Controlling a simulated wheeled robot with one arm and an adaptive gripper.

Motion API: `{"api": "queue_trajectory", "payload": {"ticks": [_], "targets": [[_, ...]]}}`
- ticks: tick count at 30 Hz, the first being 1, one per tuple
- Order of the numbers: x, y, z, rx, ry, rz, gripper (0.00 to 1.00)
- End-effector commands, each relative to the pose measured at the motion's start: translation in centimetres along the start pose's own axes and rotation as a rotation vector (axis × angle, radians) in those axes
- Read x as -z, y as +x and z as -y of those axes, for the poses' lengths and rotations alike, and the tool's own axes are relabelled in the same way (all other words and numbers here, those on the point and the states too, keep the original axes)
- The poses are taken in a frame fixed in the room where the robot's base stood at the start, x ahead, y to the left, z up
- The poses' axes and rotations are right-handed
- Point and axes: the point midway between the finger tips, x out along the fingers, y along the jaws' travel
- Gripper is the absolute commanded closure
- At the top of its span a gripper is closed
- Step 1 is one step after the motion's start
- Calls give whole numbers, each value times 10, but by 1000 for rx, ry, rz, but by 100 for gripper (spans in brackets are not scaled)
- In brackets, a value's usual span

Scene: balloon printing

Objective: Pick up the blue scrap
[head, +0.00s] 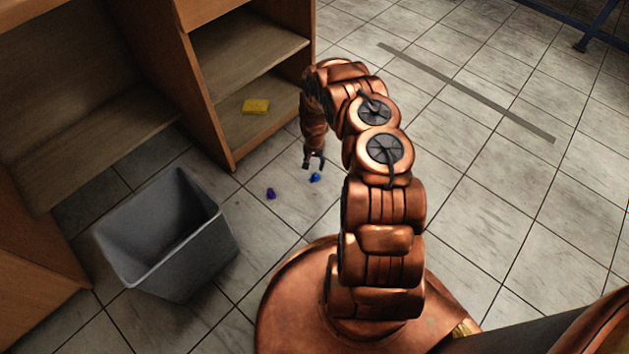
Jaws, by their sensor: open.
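The blue scrap (315,177) is a small bright blue piece lying on the tiled floor in the head view. My gripper (314,165) hangs from the end of my copper arm, pointing down, with its dark fingers apart. It is open and appears empty. In the picture the fingertips are just above the blue scrap. I cannot tell the exact height gap or whether they touch it.
A purple scrap (270,194) lies on the floor to the left of the blue one. A grey bin (213,232) stands further left. A wooden shelf unit (222,145) with a yellow block (256,106) stands behind. Floor to the right is open.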

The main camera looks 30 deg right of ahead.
Motion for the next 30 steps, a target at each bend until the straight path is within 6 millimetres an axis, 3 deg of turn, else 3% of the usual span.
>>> {"api": "queue_trajectory", "payload": {"ticks": [16,25,30], "targets": [[2,44,0,7,8,0,56],[6,83,1,7,7,0,56],[6,87,1,7,7,-1,56]]}}
